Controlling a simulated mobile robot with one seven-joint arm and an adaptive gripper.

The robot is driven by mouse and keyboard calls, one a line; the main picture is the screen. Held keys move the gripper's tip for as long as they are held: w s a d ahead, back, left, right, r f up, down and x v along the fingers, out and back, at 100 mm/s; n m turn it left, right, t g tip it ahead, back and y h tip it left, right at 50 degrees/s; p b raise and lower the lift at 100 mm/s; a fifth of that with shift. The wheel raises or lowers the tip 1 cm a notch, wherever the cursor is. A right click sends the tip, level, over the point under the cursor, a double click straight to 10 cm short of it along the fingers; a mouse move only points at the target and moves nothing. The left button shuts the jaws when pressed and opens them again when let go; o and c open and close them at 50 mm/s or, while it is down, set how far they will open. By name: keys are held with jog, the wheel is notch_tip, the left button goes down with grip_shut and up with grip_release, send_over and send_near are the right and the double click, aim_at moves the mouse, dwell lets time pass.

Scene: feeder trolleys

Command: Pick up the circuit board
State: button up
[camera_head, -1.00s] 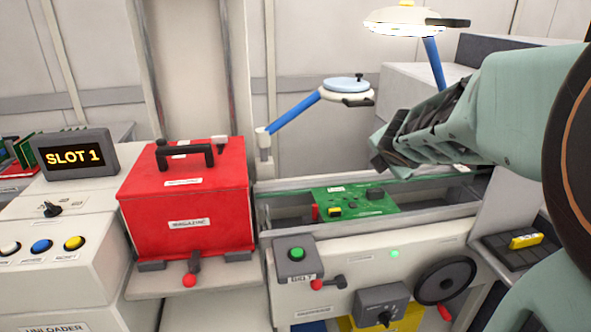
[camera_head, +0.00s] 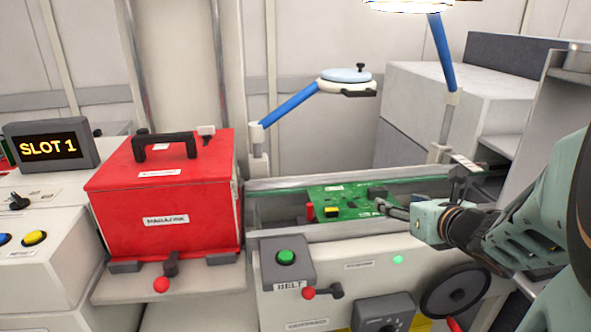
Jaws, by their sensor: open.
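The circuit board (camera_head: 345,208) is a green rectangle carrying small red, yellow and dark parts. It lies flat in the belt channel in the middle of the view. My gripper (camera_head: 421,186) is at the right end of the board, with its fingers spread open and nothing between them. One fingertip is close to the board's right front corner; I cannot tell whether it touches. The other finger stands up further right, over the channel.
A red magazine box (camera_head: 165,200) stands left of the channel. The belt box with a green button (camera_head: 286,257) sits at the channel's front. A blue-armed magnifier (camera_head: 345,80) and a lamp (camera_head: 410,5) overhang behind. The channel's left end (camera_head: 275,208) is free.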

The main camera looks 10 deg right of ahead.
aim_at(380, 191)
jog(key=x, duration=0.5)
jog(key=shift+w+a+b, duration=0.1)
jog(key=shift+w+b, duration=0.05)
jog(key=shift+b, duration=0.25)
jog(key=shift+r+x, duration=0.15)
jog(key=shift+x, duration=1.15)
jog(key=shift+r+x, duration=0.15)
jog(key=shift+x, duration=1.2)
jog(key=shift+w, duration=0.15)
jog(key=c, duration=1.5)
jog(key=shift+r, duration=0.15)
grip_shut()
